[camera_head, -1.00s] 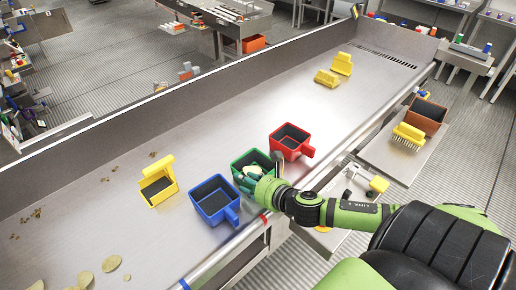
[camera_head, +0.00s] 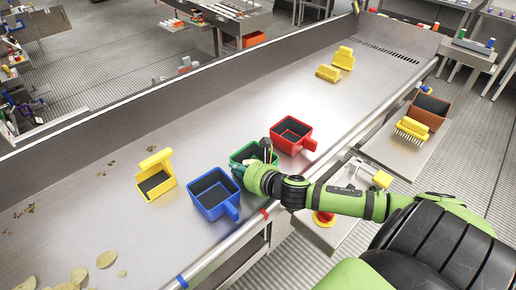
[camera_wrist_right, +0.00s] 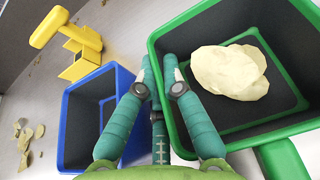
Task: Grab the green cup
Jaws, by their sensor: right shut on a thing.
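The green cup (camera_head: 238,155) stands on the metal conveyor between the blue cup (camera_head: 213,201) and the red cup (camera_head: 291,136). My right gripper (camera_head: 264,156) is at the green cup and partly hides it. In the right wrist view, the gripper (camera_wrist_right: 160,78) is shut on the near-left wall of the green cup (camera_wrist_right: 283,158), with fingers on either side of the rim. A pale chip-like piece (camera_wrist_right: 229,72) lies inside that cup. The blue cup (camera_wrist_right: 67,125) is close beside the fingers. My left gripper is not in view.
A yellow scoop (camera_head: 155,178) stands left of the blue cup. More yellow scoops (camera_head: 328,73) are farther up the conveyor. Chips (camera_head: 106,259) lie at lower left. A metal side wall (camera_head: 100,120) bounds the far side. The middle of the conveyor is clear.

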